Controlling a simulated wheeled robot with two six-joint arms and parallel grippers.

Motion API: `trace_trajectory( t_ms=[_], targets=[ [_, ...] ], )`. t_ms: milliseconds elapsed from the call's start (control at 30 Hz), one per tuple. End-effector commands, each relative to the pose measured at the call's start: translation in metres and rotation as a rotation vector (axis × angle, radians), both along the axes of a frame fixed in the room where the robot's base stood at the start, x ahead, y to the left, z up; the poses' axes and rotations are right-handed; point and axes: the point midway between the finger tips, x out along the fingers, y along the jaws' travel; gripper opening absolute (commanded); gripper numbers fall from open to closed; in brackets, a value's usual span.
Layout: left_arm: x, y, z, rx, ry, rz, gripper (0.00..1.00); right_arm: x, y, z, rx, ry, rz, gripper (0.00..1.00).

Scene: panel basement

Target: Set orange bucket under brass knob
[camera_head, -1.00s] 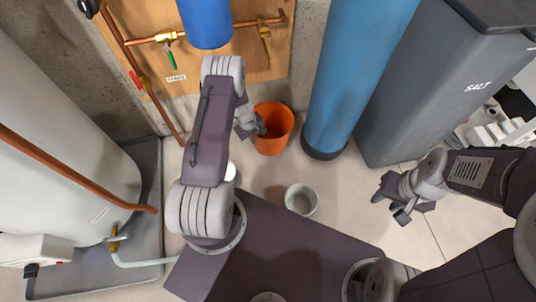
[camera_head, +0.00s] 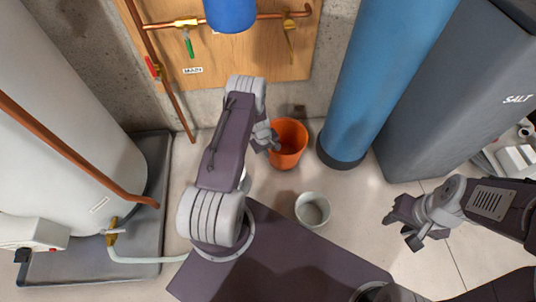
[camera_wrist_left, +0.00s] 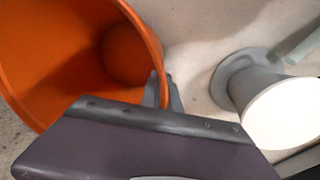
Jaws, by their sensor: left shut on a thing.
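The orange bucket (camera_head: 289,146) stands upright near the wall, by the foot of the blue cylinder. My left gripper (camera_head: 273,145) is shut on its left rim. In the left wrist view my fingers (camera_wrist_left: 163,92) pinch the wall of the orange bucket (camera_wrist_left: 50,60), which looks empty. A brass knob (camera_head: 290,42) on the copper pipe hangs above and behind the bucket. Another brass fitting with a green handle (camera_head: 188,45) is further left on the same pipe. My right gripper (camera_head: 413,232) is over the floor at the right, its fingers apart and empty.
A blue cylinder (camera_head: 375,80) and a grey salt bin (camera_head: 455,100) stand to the right. A white tank (camera_head: 60,130) in a grey tray (camera_head: 150,245) is at the left.

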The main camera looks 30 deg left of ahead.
Motion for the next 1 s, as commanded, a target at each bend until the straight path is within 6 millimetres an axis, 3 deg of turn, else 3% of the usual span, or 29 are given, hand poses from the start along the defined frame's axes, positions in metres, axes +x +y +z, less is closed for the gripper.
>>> trace_trajectory(
  t_ms=[167,200,267,567,667,1000],
  targets=[
    [0.000,0.000,-0.004,0.000,0.000,0.000,0.00,0.000,0.000,-0.003,0.000,-0.001,0.000,0.36],
    [0.000,0.000,-0.003,0.000,0.000,0.000,0.14,0.000,0.000,-0.002,0.000,0.000,0.000,0.36],
    [0.000,0.000,-0.002,0.000,0.000,0.000,0.27,0.000,0.000,-0.002,0.000,0.000,0.000,0.36],
    [0.000,0.000,0.000,0.000,0.000,0.000,0.27,0.000,0.000,0.000,0.000,0.000,0.000,0.36],
    [-0.001,0.001,0.014,0.000,0.000,0.001,0.27,0.000,0.000,0.011,0.000,0.000,0.000,0.36],
    [-0.012,0.007,0.100,0.001,0.001,0.000,0.27,0.000,0.000,0.063,0.000,0.000,0.000,0.36]
  ],
)
